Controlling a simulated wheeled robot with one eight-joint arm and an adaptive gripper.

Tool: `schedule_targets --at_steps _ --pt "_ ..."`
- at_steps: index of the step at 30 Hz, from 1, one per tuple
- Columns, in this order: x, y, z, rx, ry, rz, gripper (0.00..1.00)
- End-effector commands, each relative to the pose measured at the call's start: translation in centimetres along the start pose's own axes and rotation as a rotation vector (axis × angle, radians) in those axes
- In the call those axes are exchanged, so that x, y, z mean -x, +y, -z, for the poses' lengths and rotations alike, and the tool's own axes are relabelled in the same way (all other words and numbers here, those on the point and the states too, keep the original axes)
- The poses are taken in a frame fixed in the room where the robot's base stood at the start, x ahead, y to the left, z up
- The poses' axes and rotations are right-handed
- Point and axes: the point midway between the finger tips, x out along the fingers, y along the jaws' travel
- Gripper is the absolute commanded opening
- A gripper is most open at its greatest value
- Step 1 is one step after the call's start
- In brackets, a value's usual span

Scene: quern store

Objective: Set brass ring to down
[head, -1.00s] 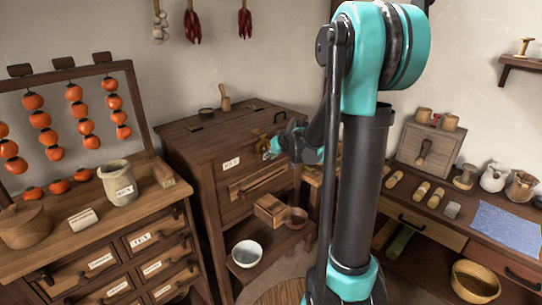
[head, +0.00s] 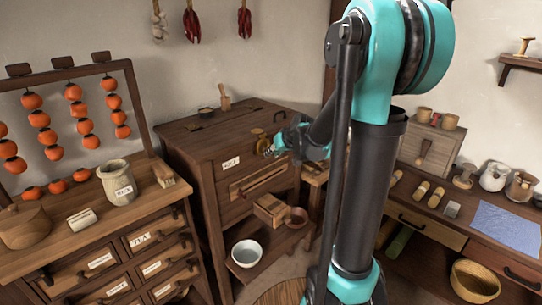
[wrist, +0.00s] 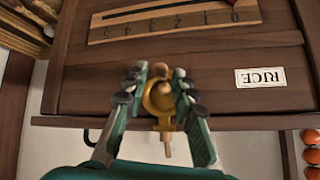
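The brass ring (head: 258,133) is on the upper front of the dark wooden cabinet labelled RICE, near its top edge. In the wrist view, which is upside down, the brass ring (wrist: 158,97) shows between my fingers, with a thin pale peg standing out from it. My gripper (wrist: 161,82) has its two fingers apart, one on each side of the ring. Whether either finger touches it I cannot tell. In the head view my gripper (head: 270,151) is just in front of the cabinet, slightly below and right of the ring.
A numbered slot scale (wrist: 175,22) with a red marker is on the same cabinet front. A drawer chest with a pitcher (head: 118,182) stands left, and a worktable (head: 430,212) stands right.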

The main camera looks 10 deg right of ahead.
Motion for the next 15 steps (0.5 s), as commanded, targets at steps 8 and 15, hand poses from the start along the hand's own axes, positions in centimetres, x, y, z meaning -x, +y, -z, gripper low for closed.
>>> schedule_targets --at_steps 8,15 --pt "4.3 0.1 -0.1 -0.001 -0.001 -0.001 0.27" --pt "7.4 0.1 0.0 0.000 -0.001 -0.002 0.27"
